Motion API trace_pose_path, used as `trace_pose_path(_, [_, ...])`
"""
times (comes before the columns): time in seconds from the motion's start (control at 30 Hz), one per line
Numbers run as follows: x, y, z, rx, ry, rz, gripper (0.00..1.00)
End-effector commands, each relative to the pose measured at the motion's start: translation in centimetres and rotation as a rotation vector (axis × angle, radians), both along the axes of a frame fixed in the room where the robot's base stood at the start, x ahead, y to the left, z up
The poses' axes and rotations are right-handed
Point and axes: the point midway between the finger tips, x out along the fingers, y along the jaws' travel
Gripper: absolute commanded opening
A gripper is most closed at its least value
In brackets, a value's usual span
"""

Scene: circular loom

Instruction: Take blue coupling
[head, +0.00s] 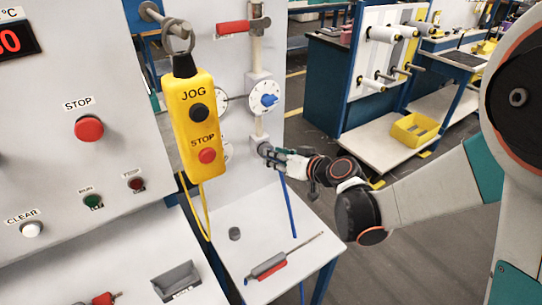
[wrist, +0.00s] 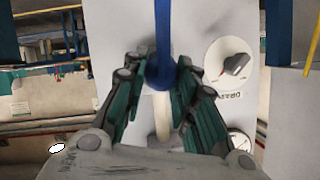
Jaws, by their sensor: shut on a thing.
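The blue coupling (wrist: 160,76) sits between my fingers in the wrist view, at the end of a blue hose (wrist: 163,30). My gripper (wrist: 162,92) is shut on it, with a green finger on each side. In the head view my gripper (head: 272,152) is at the pipe fitting low on the white panel, below the blue-knobbed dial. The blue hose (head: 289,203) hangs down from there towards the shelf. The fingers hide most of the coupling in the head view. I cannot tell whether it is still joined to the fitting.
A yellow JOG/STOP pendant (head: 195,125) hangs left of my gripper. A dial with a blue knob (head: 264,97) and a red-handled valve (head: 240,27) are above. The shelf below holds a red-grey tool (head: 269,266) and a small dark cylinder (head: 235,233). Open floor lies to the right.

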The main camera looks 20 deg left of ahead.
Motion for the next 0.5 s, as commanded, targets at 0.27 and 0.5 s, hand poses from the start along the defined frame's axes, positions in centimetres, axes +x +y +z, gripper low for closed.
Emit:
trace_pose_path(0.27, [-0.54,-0.64,-0.06,-0.001,0.001,-0.001,0.0])
trace_pose_path(0.5, [-0.82,-0.94,-0.03,-0.001,0.001,0.0,0.0])
